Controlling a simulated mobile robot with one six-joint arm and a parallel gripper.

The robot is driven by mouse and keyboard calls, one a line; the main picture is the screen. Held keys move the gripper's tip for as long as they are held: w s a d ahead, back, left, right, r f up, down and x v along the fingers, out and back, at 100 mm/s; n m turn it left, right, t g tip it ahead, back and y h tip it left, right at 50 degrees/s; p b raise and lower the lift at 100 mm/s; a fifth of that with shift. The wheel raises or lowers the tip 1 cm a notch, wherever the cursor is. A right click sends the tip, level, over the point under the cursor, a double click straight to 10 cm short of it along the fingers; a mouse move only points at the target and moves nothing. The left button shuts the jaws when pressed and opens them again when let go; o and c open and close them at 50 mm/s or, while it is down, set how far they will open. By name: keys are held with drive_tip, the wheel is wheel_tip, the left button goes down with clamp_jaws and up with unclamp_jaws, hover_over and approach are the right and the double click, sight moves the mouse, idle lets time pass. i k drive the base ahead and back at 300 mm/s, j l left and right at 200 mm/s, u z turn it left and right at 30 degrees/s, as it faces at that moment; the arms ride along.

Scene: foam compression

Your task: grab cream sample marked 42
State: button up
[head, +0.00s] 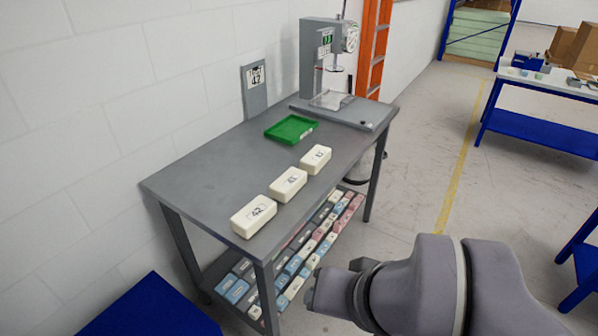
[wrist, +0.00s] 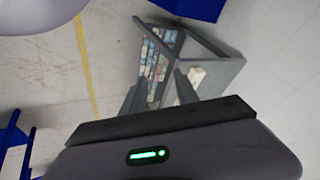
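Three cream blocks stand in a row along the front of the grey table in the head view. The nearest cream sample (head: 254,216) has a label that reads 42. The middle cream block (head: 288,185) and the far cream block (head: 315,159) have labels too small to read surely. In the wrist view a cream block (wrist: 196,75) shows near one fingertip; I cannot tell which one. My gripper (wrist: 158,92) is open and empty, its two fingers apart, away from the blocks.
A green tray (head: 291,129) lies on the grey table (head: 190,180), before a press machine (head: 325,65). A wall sign (head: 255,78) appears to read 42. Several coloured blocks (head: 300,262) fill the lower shelf. A blue surface (head: 150,310) is at bottom left.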

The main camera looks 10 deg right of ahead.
sight(249, 219)
drive_tip(key=i+l+u, duration=0.2)
drive_tip(key=i+u, duration=0.25)
drive_tip(key=i+l+u, duration=0.45)
drive_tip(key=i, duration=0.15)
